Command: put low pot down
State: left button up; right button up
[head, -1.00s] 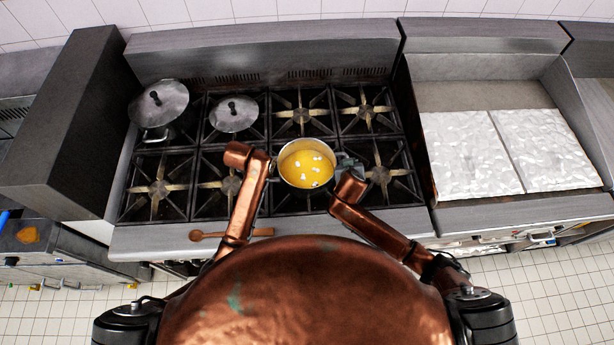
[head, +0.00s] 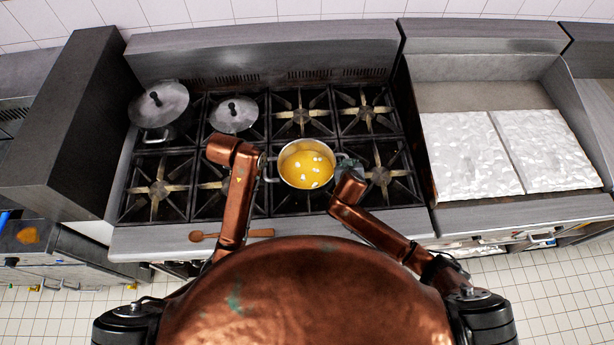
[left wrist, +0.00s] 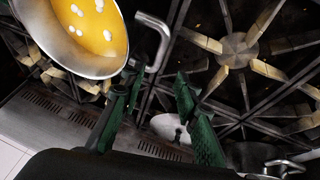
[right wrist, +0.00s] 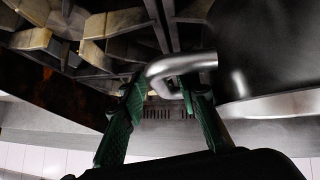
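The low pot (head: 306,164) holds yellow liquid with white pieces. It appears to sit level on a front burner of the stove (head: 270,207); its underside is hidden. My left gripper (left wrist: 156,78) is open, with the pot's left handle (left wrist: 155,30) just beyond its fingertips; the pot also shows in the left wrist view (left wrist: 90,64). My right gripper (right wrist: 165,92) has its fingers apart around the right handle (right wrist: 180,64), with gaps visible. In the right wrist view the pot's dark side (right wrist: 260,45) fills the upper right.
A lidded pot (head: 160,104) stands at the stove's back left, with another lid-topped vessel (head: 233,114) beside it. A wooden spoon (head: 230,235) lies on the front ledge. The griddle (head: 470,96) with two pale slabs is at right. Other burners are free.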

jog(key=shift+s+a+r, duration=0.1)
jog(key=shift+s+r, duration=0.1)
jog(key=shift+s, duration=0.05)
pick_arm(q)
jog(key=shift+v, duration=0.85)
pick_arm(e)
jog(key=v, duration=1.1)
jog(key=shift+s, duration=0.15)
